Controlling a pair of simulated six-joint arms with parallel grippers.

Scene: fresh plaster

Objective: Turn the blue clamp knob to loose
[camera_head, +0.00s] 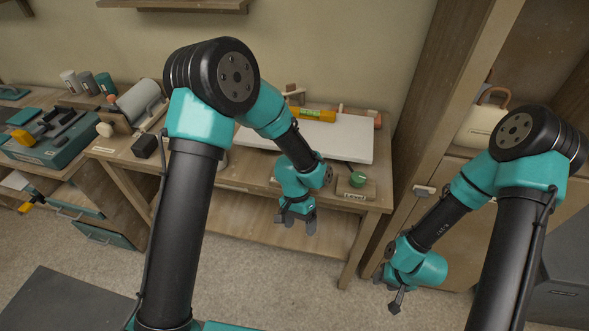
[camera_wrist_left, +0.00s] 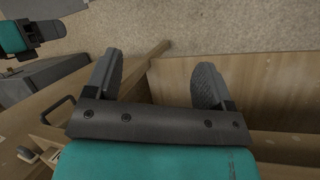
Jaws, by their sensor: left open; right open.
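A small round green knob (camera_head: 358,179) sits on a labelled wooden block (camera_head: 354,191) at the right front of the workbench. I cannot make out a clearly blue knob in either view. My left gripper (camera_head: 297,219) hangs open and empty in front of the bench edge, left of the block and lower than it. In the left wrist view the two dark fingers of this gripper (camera_wrist_left: 158,82) are apart with nothing between them. My right gripper (camera_head: 388,290) is open and low at the right, in front of the cabinet, apart from the block.
A pale board (camera_head: 345,137) lies on the bench with a yellow level (camera_head: 313,114) behind it. The bench's lower shelf (camera_head: 255,217) looks empty. A green case (camera_head: 50,140) with tools stands at the far left. A tall cabinet (camera_head: 455,185) stands at the right. Carpeted floor (camera_head: 270,280) is open in front.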

